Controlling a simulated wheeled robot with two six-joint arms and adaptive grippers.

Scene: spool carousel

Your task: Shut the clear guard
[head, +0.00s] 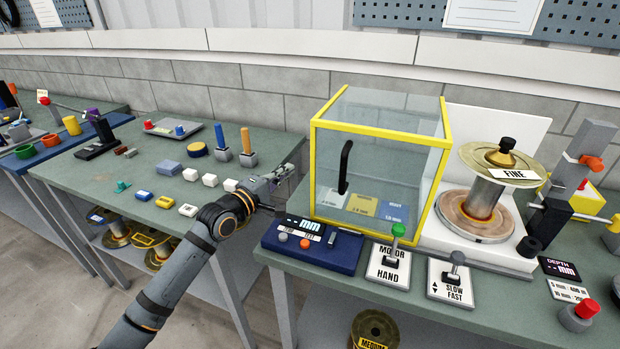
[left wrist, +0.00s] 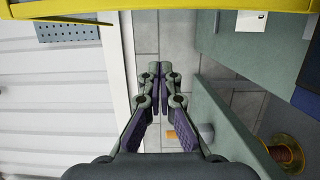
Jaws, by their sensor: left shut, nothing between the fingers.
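The clear guard (head: 395,160) is a see-through box with a yellow-edged frame, standing left of the spool machine in the head view. A black upright handle (head: 345,167) is on its front face. My left gripper (head: 284,172) is just left of the guard, apart from the handle. It is shut and empty; its closed fingers (left wrist: 160,72) show in the left wrist view, with a yellow bar (left wrist: 150,8) along the top edge. My right gripper is not in view.
A blue mm readout box (head: 312,245) and the MOTOR/HAND switch (head: 388,268) stand before the guard. A SLOW/FAST lever (head: 452,280) and red button (head: 580,315) are further right. A gap separates this bench from the left bench (head: 100,175), which holds small parts.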

